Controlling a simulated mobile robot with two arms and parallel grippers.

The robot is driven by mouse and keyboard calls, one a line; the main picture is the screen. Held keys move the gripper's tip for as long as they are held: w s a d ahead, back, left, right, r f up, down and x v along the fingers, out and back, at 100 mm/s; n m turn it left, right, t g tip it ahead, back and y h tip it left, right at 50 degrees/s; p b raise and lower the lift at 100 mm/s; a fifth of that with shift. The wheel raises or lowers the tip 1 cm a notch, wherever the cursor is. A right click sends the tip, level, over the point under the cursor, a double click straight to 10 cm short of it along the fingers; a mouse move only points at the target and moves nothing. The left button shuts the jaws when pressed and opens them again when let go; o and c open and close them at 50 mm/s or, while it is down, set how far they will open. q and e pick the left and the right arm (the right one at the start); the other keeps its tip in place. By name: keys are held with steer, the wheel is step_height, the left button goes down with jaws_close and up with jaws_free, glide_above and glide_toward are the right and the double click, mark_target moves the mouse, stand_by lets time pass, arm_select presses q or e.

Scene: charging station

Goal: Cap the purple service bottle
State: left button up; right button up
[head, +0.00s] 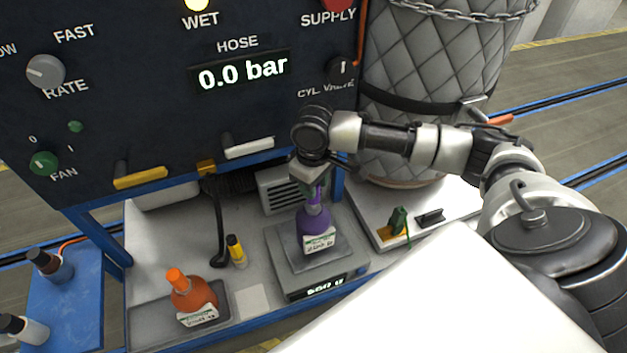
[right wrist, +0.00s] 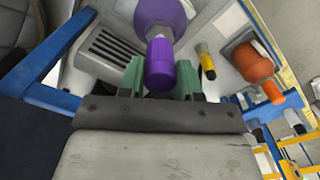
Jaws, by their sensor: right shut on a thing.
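The purple service bottle (head: 314,222) stands upright on the scale (head: 318,254), its white label facing forward. My right gripper (head: 311,185) is directly above it, pointing down. In the right wrist view its green fingers (right wrist: 160,82) are shut on the darker purple cap (right wrist: 160,62). The cap lines up with the neck of the paler purple bottle (right wrist: 160,15). The cap appears to touch the neck; whether it is screwed tight cannot be told. My left gripper is not in view.
An orange-capped bottle (head: 192,296) stands at the front left. A small yellow-and-black container (head: 236,250) and a black hose nozzle (head: 219,250) are left of the scale. The dark control panel (head: 130,120) rises behind, and a quilted cylinder (head: 425,70) stands at the back right.

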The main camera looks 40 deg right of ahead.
steer(key=shift+f+b, duration=0.35)
steer(key=shift+f, duration=0.85)
steer(key=o, duration=1)
steer(key=shift+r, duration=0.45)
step_height(320, 180, up, 10)
steer(key=b, duration=0.2)
steer(key=shift+f+b, duration=0.1)
steer(key=shift+b, duration=0.2)
